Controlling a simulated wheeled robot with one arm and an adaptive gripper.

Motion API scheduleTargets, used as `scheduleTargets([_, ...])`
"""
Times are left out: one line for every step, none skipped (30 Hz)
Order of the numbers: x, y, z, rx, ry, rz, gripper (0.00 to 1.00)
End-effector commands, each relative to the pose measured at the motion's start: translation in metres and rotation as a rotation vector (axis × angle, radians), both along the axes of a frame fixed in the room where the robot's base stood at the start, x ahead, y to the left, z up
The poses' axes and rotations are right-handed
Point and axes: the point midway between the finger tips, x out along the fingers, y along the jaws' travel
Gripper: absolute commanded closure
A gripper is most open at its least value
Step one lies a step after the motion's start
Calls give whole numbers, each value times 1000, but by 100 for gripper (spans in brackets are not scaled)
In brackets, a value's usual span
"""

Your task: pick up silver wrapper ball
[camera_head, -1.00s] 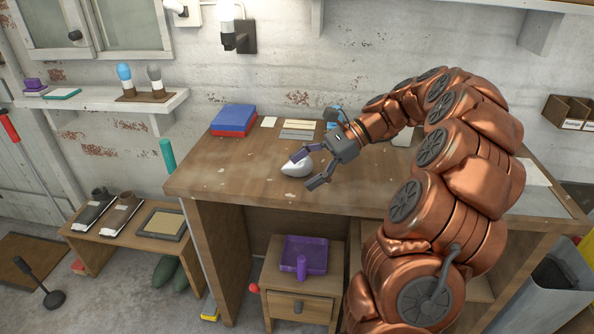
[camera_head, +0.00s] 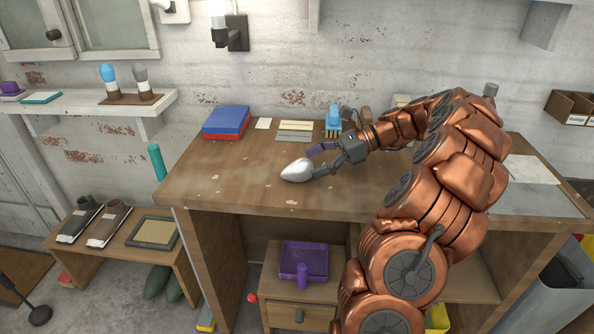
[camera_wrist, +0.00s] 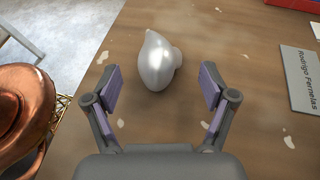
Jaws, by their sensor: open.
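The silver wrapper ball (camera_head: 296,170) is a shiny, light silver lump with a pointed end, lying on the wooden desk top (camera_head: 240,182). It also shows in the wrist view (camera_wrist: 158,62), ahead of and between the lines of the two fingers, with a small rounded bulge on its right side. My gripper (camera_head: 318,161) is open and low over the desk, just right of the ball. In the wrist view my gripper (camera_wrist: 160,92) has its purple-padded fingers spread wide. Nothing is held between them.
Blue and red books (camera_head: 226,122) lie at the desk's back left. A grey name plate (camera_wrist: 302,78) lies to the right in the wrist view. A blue brush-like item (camera_head: 333,120) stands behind my gripper. The desk around the ball is clear; its front edge is near.

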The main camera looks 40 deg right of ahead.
Motion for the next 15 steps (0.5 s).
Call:
scheduleTargets([2,3,-2,0,0,1,17])
scheduleTargets([3,5,-3,0,0,1,17])
scheduleTargets([5,8,-5,-1,0,0,17])
scheduleTargets([6,11,-7,-2,1,0,17])
scheduleTargets([8,14,-8,-1,1,1,17])
scheduleTargets([10,19,-11,1,1,3,17])
scheduleTargets([11,23,-13,2,2,4,17])
scheduleTargets([13,27,-15,2,2,5,17])
scheduleTargets([16,31,-16,2,1,4,17])
scheduleTargets([18,33,-18,1,1,3,17])
scheduleTargets([19,35,-19,0,1,2,17])
scheduleTargets([20,37,-20,-1,0,1,17])
scheduleTargets([21,38,-20,-1,0,1,17])
scheduleTargets([21,39,-21,-1,-1,3,17])
scheduleTargets([22,40,-21,-2,0,3,17])
